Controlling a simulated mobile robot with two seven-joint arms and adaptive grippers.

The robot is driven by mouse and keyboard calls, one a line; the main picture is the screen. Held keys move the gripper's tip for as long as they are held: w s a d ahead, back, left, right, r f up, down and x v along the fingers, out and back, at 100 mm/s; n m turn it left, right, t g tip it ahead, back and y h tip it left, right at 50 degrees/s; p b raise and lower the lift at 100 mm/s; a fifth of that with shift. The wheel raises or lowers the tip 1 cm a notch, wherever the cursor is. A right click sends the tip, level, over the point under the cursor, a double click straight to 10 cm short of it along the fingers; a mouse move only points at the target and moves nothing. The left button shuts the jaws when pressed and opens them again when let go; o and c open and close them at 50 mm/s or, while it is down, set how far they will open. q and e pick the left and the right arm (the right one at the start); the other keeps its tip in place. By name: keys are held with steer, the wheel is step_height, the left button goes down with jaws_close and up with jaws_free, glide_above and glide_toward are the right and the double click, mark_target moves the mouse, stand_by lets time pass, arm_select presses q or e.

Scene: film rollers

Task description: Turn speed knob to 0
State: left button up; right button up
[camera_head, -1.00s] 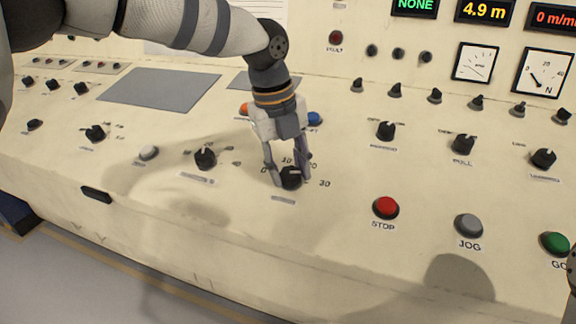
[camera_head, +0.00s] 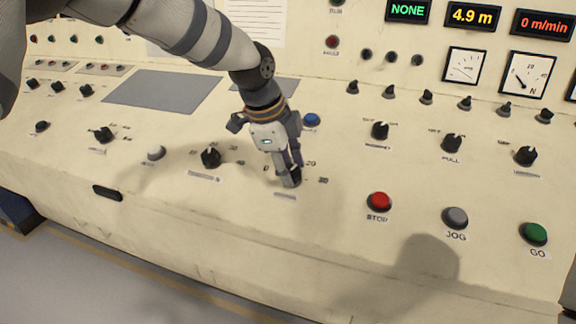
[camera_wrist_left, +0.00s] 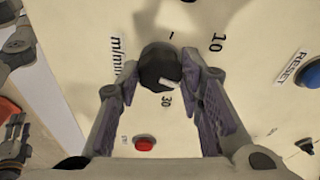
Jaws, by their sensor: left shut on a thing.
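The speed knob (camera_head: 291,180) is a black knob on the sloped cream console, with a printed scale around it. My left gripper (camera_head: 288,174) points down over it with its fingers around the knob, shut on it. In the left wrist view the knob (camera_wrist_left: 160,67) sits between the two fingertips. A pale mark shows on its lower right side, near the printed 30; I cannot tell its exact setting. The fingers hide part of the scale in the head view.
A blue button (camera_head: 311,120) is just behind the gripper. Another black knob (camera_head: 210,158) stands to the left. A red STOP button (camera_head: 379,201), grey JOG button (camera_head: 455,217) and green GO button (camera_head: 534,233) lie to the right. The speed display (camera_head: 543,24) reads 0 m/min.

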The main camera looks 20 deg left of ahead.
arm_select(q)
steer(key=n, duration=0.4)
steer(key=shift+s+n+t, duration=0.1)
steer(key=shift+n+t, duration=0.2)
steer(key=shift+t, duration=0.1)
steer(key=n, duration=0.4)
steer(key=shift+d+f+n+t+y, duration=0.1)
steer(key=shift+n+t+y, duration=0.2)
steer(key=shift+y, duration=0.1)
steer(key=n+y, duration=0.1)
steer(key=n, duration=0.4)
steer(key=shift+s+d, duration=0.1)
steer(key=shift+n+y, duration=0.3)
steer(key=shift+n, duration=1.9)
steer(key=shift+d+n, duration=0.1)
steer(key=shift+n, duration=0.2)
steer(key=o, duration=1.2)
steer(key=shift+c, duration=0.2)
